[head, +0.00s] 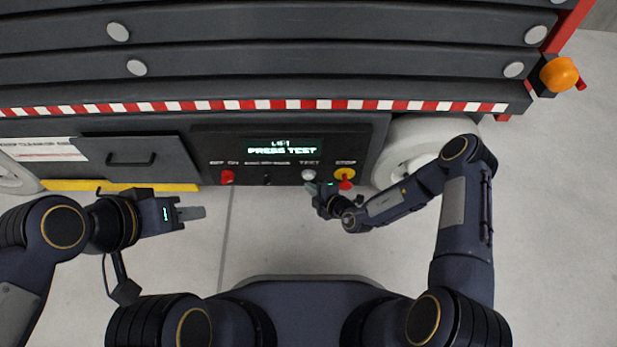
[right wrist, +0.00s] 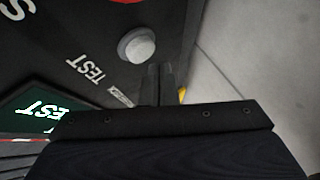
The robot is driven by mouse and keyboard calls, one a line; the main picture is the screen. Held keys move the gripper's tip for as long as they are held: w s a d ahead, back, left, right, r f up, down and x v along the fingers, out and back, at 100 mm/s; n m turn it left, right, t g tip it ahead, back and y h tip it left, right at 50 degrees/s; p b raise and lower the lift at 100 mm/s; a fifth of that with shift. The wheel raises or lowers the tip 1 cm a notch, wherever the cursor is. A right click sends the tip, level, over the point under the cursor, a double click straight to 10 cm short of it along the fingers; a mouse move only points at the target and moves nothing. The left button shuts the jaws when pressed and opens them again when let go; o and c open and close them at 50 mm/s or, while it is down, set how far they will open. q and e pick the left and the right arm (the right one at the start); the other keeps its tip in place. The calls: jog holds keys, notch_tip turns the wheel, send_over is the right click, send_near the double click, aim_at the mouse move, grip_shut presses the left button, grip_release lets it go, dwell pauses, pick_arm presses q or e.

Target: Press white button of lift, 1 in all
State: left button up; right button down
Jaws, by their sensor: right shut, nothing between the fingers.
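The white button (head: 308,174) sits on the dark control panel under the label TEST. It shows as a round white knob (right wrist: 138,46) in the right wrist view. My right gripper (head: 312,187) is shut and empty, with its fingertips just below the button in the head view. In the right wrist view its fingers (right wrist: 160,82) lie close beside the button; whether they touch it I cannot tell. My left gripper (head: 196,212) is off to the left over the floor, away from the panel; its jaw opening is not clear.
A lit display (head: 282,149) reads PRESS TEST. A red stop knob on a yellow base (head: 345,176) is right of the white button. A red switch (head: 228,177) is at left. A pale wheel (head: 405,150) stands right of the panel. The floor below is clear.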

jog(key=shift+w, duration=0.2)
jog(key=shift+w, duration=0.25)
jog(key=shift+w, duration=0.5)
dwell(1.1)
jog(key=shift+s, duration=0.1)
jog(key=shift+s+p, duration=0.55)
jog(key=shift+s, duration=0.3)
jog(key=s+p, duration=0.2)
jog(key=s, duration=0.3)
